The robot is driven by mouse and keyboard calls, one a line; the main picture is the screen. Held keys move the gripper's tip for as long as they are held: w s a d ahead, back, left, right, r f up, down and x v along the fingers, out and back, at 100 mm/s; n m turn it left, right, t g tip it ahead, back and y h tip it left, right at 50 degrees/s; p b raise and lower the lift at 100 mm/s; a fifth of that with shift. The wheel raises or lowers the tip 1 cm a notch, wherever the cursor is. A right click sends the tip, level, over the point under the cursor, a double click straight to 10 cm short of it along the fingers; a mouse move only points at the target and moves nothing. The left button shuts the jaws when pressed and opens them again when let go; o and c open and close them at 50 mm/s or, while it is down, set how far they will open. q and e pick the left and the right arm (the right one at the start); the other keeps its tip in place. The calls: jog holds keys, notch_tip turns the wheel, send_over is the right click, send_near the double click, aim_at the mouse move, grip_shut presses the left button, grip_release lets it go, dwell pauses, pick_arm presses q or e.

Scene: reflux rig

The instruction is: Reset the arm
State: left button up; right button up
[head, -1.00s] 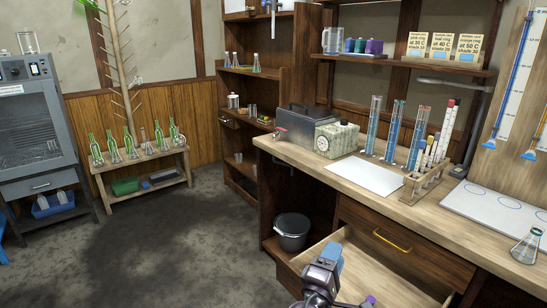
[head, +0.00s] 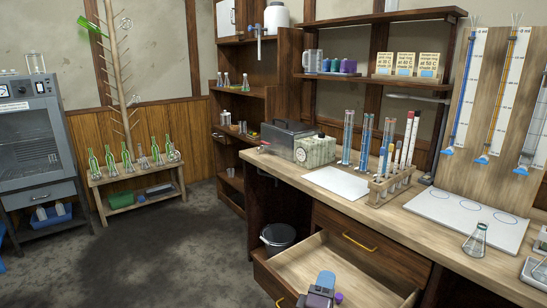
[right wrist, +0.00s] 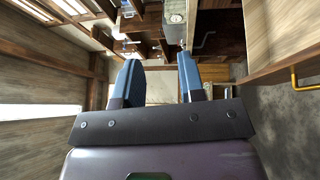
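My right gripper (head: 325,282) shows at the bottom of the head view, in front of the pulled-out drawer (head: 376,285) from this viewpoint. In the right wrist view its two blue fingers (right wrist: 159,62) stand apart with nothing between them, so it is open and empty. Most of the right arm is hidden below the head picture's edge. My left gripper is not in either view.
The wooden bench (head: 310,178) carries a test-tube rack (head: 388,190), a conical flask (head: 475,243) and a grey box (head: 288,138). A dark bucket (head: 277,238) stands beneath. The floor (head: 150,250) to the left is open.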

jog(key=s+d+f+m+g+y, duration=0.2)
jog(key=s+d+f+m, duration=0.2)
jog(key=s, duration=0.6)
jog(key=s+d+f+m+g+y+p, duration=0.1)
jog(key=s+d+f+m+g+y, duration=0.1)
jog(key=s+d+f, duration=0.4)
jog(key=s+d+f+m+g+y, duration=0.2)
jog(key=s+d+f+m, duration=0.3)
jog(key=s, duration=1.1)
jog(key=shift+f+m+g+y, duration=0.4)
jog(key=shift+f+m+y, duration=0.4)
jog(key=shift+f, duration=0.1)
jog(key=shift+a, duration=0.1)
